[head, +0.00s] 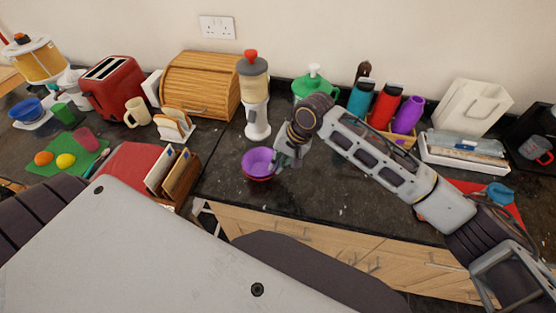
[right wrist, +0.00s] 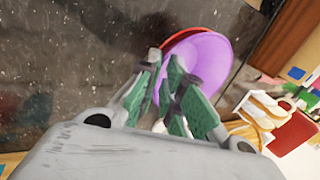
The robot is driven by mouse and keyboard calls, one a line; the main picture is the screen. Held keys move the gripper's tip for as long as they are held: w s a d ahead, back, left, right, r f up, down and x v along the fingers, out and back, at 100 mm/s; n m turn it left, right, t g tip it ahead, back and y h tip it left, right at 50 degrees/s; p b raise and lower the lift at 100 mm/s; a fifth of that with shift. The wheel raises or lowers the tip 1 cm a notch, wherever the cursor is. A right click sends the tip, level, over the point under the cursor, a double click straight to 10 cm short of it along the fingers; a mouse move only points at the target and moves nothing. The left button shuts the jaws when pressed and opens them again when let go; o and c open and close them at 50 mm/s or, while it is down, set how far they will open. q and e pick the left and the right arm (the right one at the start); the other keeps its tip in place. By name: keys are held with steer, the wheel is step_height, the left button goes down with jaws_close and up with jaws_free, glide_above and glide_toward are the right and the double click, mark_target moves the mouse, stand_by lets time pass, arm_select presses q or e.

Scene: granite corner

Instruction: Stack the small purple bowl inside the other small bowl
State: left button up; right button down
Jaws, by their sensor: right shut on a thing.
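The small purple bowl (head: 258,158) sits over a small red bowl (head: 257,178) on the dark counter; only the red bowl's rim and lower side show below it. My right gripper (head: 278,162) is shut on the purple bowl's right side. In the right wrist view the fingers (right wrist: 168,75) are at the rim of the purple bowl (right wrist: 206,58), and a red edge (right wrist: 172,41) shows beyond it. I cannot tell whether the purple bowl rests in the red one or is held just above it. My left gripper is not in view.
A blender-like appliance (head: 255,95) stands behind the bowls. A wooden letter rack (head: 176,178) is to their left, and a wooden bread box (head: 200,84) is behind left. Bottles (head: 385,105) stand behind my right arm. The counter's front edge is close below the bowls.

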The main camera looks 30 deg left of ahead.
steer(key=c, duration=1.6)
jaws_free()
steer(key=shift+o, duration=0.2)
steer(key=v, duration=1.2)
steer(key=shift+b, duration=0.35)
steer(key=shift+s+d+r, duration=0.1)
